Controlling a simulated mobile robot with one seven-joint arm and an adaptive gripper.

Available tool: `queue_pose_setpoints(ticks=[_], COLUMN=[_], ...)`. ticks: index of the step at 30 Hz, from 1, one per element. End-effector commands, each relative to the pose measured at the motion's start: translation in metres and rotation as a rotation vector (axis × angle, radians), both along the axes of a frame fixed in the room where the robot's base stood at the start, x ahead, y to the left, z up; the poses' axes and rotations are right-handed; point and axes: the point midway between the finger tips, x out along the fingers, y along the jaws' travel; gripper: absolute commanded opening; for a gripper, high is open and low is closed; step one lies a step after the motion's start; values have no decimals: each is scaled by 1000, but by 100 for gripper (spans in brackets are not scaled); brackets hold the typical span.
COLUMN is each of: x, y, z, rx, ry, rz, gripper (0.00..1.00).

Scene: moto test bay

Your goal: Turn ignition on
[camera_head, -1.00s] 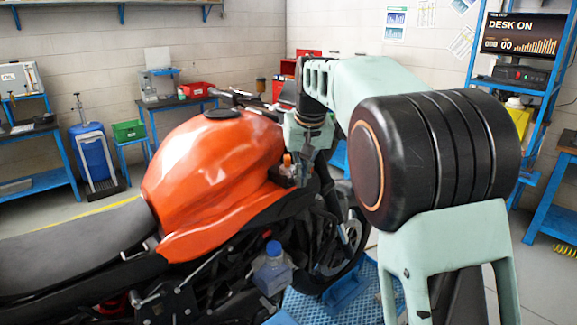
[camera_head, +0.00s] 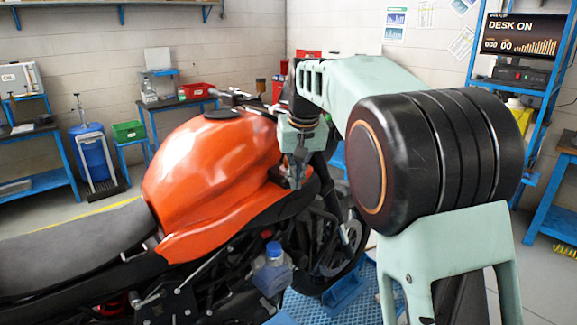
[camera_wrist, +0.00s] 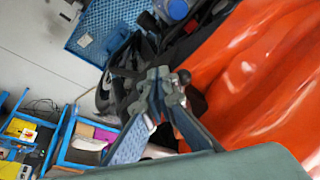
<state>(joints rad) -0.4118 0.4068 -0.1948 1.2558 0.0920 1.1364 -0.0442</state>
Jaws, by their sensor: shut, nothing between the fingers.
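The motorcycle stands across the left and middle of the head view, with its orange tank (camera_head: 215,165) facing me. The tank also fills the right of the wrist view (camera_wrist: 265,60). My gripper (camera_head: 297,182) points down beside the front right end of the tank, near the handlebar area. In the wrist view, my gripper's fingertips (camera_wrist: 166,82) are together with nothing clear between them, in front of dark parts beside the tank. I cannot make out the ignition switch or a key; the gripper covers that spot. Whether the tips touch anything cannot be told.
A blue-capped bottle (camera_head: 272,268) sits low on the bike's near side. A blue perforated platform (camera_head: 325,305) lies under the front wheel. The monitor (camera_head: 522,37) reads "DESK ON". Blue benches (camera_head: 40,183) stand along the walls.

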Motion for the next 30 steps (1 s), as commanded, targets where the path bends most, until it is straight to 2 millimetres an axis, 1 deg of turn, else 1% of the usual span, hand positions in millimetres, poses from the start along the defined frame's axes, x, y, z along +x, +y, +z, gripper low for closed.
queue_pose_setpoints(ticks=[5,15,26,30], x=[0,-4,-4,-5], y=[1,12,13,16], z=[0,0,0,1], rx=[1,1,0,0], ry=[0,0,0,0], rz=[0,0,0,0], gripper=[0,0,0,0])
